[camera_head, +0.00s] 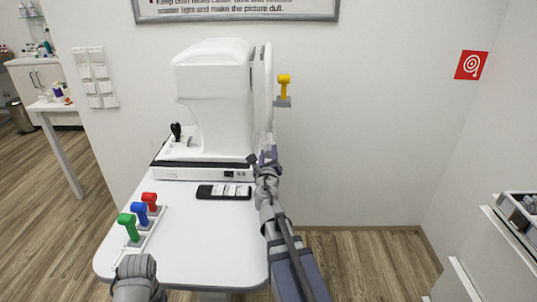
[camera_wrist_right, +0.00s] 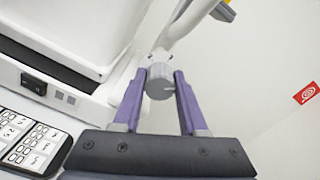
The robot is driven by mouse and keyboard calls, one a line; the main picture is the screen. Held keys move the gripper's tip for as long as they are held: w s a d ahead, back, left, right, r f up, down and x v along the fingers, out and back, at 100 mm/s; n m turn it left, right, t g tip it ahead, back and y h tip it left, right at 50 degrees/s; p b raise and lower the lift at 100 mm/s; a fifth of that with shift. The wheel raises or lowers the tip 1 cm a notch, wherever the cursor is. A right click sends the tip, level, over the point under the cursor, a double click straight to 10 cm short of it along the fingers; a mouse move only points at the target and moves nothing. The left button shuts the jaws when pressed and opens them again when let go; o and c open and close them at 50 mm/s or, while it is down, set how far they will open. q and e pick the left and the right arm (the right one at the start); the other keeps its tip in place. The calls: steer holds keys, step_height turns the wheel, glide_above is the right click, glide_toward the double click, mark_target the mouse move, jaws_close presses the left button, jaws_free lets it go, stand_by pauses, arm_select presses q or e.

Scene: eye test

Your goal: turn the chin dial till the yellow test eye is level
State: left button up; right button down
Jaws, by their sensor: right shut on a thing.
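The yellow test eye (camera_head: 284,80) sits on a small grey holder (camera_head: 283,102) at the right side of the white eye machine (camera_head: 215,95). Only a yellow edge (camera_wrist_right: 228,4) shows at the top of the right wrist view. The chin dial (camera_wrist_right: 160,82) is a grey ribbed knob below the white frame of the machine. My right gripper (camera_wrist_right: 159,92) has its purple fingers shut on the dial, one on each side. In the head view the right gripper (camera_head: 267,154) is small and the dial is hard to make out. A grey part of my left arm shows at the bottom left; its fingers do not show.
Green (camera_head: 129,227), blue (camera_head: 141,213) and red (camera_head: 150,202) test eyes stand in a row on the white table (camera_head: 200,245). A black remote-like panel (camera_head: 224,191) lies before the machine. The wall is close behind. A drawer unit (camera_head: 500,245) stands at the right.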

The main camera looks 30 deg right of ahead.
steer(key=n, duration=0.5)
steer(key=shift+a+f+n, duration=0.1)
steer(key=shift+n, duration=2.3)
steer(key=shift+c, duration=2.2)
jaws_free()
steer(key=v, duration=0.7)
steer(key=shift+s+a, duration=0.2)
steer(key=shift+s, duration=0.15)
